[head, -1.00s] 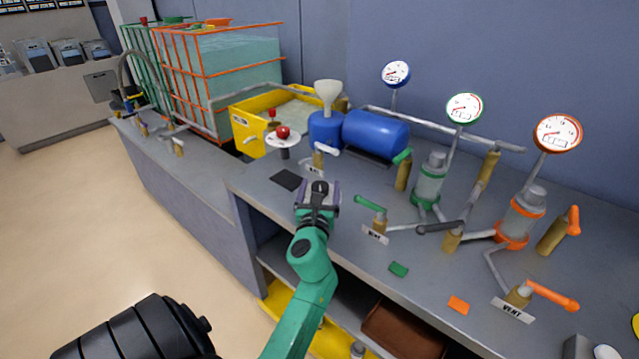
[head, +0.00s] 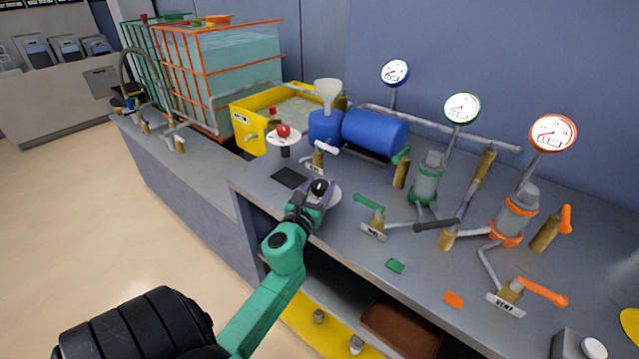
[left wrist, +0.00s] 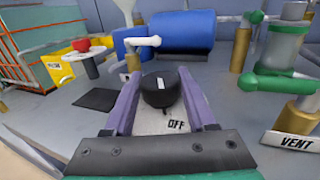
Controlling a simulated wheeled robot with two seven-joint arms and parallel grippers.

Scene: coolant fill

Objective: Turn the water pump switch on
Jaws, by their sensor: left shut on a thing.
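The water pump switch is a round black knob (left wrist: 160,95) with a white mark on top. It sits on a pale round plate (left wrist: 148,122) with the word OFF at the lower right in the left wrist view. The white mark points up in that view, away from OFF. My left gripper (left wrist: 157,85) is shut on the knob, with a purple finger on each side. In the head view the knob (head: 319,186) is at the bench's front edge, with my left gripper (head: 315,194) around it. My right gripper is not in view.
A white-handled valve (head: 322,150) and a blue tank (head: 374,132) stand behind the knob. A green-handled vent valve (head: 371,207) is close to its right. A dark square (head: 289,178) lies flat to its left. An open shelf is below the bench top.

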